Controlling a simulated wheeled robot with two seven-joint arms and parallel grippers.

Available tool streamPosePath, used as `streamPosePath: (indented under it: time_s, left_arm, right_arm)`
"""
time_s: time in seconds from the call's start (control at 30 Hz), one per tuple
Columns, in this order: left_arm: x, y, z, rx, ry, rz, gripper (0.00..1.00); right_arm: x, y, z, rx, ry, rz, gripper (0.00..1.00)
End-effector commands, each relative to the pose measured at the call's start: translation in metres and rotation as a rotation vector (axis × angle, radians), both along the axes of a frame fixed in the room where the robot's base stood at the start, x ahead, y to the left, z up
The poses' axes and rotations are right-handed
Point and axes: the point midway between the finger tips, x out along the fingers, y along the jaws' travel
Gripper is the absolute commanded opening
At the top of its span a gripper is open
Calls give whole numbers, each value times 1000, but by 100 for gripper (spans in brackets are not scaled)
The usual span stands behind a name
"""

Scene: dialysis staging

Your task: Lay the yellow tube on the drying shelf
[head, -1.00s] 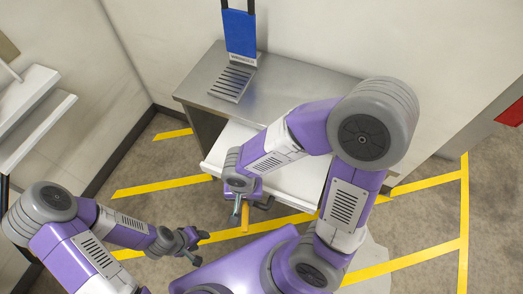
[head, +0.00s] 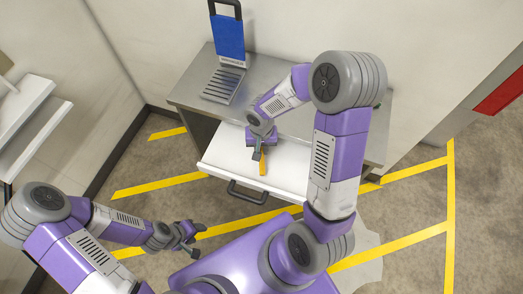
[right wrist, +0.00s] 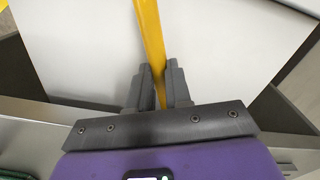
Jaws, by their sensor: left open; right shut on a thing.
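The yellow tube (head: 263,166) is held in my right gripper (head: 257,152), over the white open drawer (head: 225,155) of the steel cabinet. In the right wrist view, the dark fingers (right wrist: 160,88) are shut on the yellow tube (right wrist: 149,32), which points away from them above a white surface. I cannot tell whether the tube touches that surface. My left gripper (head: 189,240) is open and empty at the lower left, above the floor. White shelves (head: 28,110) are on the left wall; I cannot tell for certain which surface is the drying shelf.
The cabinet's steel top (head: 190,91) holds a blue-backed stand (head: 229,42) with a slotted tray (head: 222,86). The drawer's dark handle (head: 247,193) juts toward me. Yellow tape (head: 160,186) marks the floor. The floor between the left shelves and the cabinet is clear.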

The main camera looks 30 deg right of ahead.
Motion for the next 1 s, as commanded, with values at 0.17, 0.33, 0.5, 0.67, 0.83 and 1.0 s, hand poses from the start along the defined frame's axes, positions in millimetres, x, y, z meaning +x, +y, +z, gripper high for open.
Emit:
streamPosePath:
  time_s: [0.17,0.33,0.5,0.67,0.83,1.0]
  left_arm:
    - [0,0,-5,0,0,0,51]
    - [0,0,-16,0,0,0,51]
    - [0,0,-15,0,0,0,51]
    - [0,0,-16,0,0,0,51]
    - [0,0,-18,0,0,0,51]
    - [0,0,-18,0,0,0,51]
  right_arm:
    - [2,-3,-10,1,2,1,0]
    - [2,-3,-34,0,2,1,0]
    - [2,-2,-35,1,0,1,0]
    - [2,-2,-36,1,0,1,0]
    - [2,-2,-38,0,0,0,29]
    - [2,-2,-38,1,0,0,44]
